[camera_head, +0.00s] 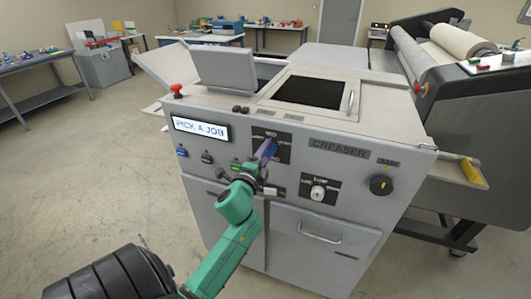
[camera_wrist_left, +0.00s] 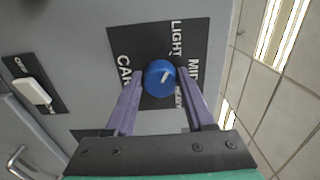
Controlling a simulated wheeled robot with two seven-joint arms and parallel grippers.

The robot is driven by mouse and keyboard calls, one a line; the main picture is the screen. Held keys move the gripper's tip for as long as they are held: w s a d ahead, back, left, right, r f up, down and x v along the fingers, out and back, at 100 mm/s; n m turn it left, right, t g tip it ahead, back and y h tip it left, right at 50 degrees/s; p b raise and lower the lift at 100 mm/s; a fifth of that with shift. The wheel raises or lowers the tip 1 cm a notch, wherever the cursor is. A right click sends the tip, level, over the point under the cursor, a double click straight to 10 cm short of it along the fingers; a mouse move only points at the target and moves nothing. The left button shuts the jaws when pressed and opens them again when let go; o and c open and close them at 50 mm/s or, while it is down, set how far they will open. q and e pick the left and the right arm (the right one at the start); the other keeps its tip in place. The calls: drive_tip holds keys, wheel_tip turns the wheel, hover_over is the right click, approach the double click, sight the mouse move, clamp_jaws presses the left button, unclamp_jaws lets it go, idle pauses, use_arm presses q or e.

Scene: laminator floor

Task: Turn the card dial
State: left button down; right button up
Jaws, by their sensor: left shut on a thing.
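The card dial is a round blue knob (camera_wrist_left: 160,77) with a white pointer mark, on a black panel in the left wrist view. The panel reads CARD at left, LIGHT at top, and a partly covered MID at right. The pointer appears to slant up and right in that view. My left gripper (camera_head: 266,152) is at this panel on the creaser's front. Its purple fingers, also in the left wrist view (camera_wrist_left: 160,88), are shut on the knob from both sides. My right gripper is not in view.
The grey creaser (camera_head: 340,150) has a lit screen reading PICK A JOB (camera_head: 201,128), a red button (camera_head: 177,90), a second white dial (camera_head: 317,192) and a black knob (camera_head: 381,185). A roller machine (camera_head: 440,60) stands at right. The floor at left is clear.

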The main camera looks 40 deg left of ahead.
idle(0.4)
use_arm(q)
drive_tip(key=shift+c, duration=1.4)
unclamp_jaws()
drive_tip(key=b+v, duration=0.4)
drive_tip(key=v, duration=1)
drive_tip(key=shift+s, duration=0.25)
drive_tip(key=shift+d, duration=0.15)
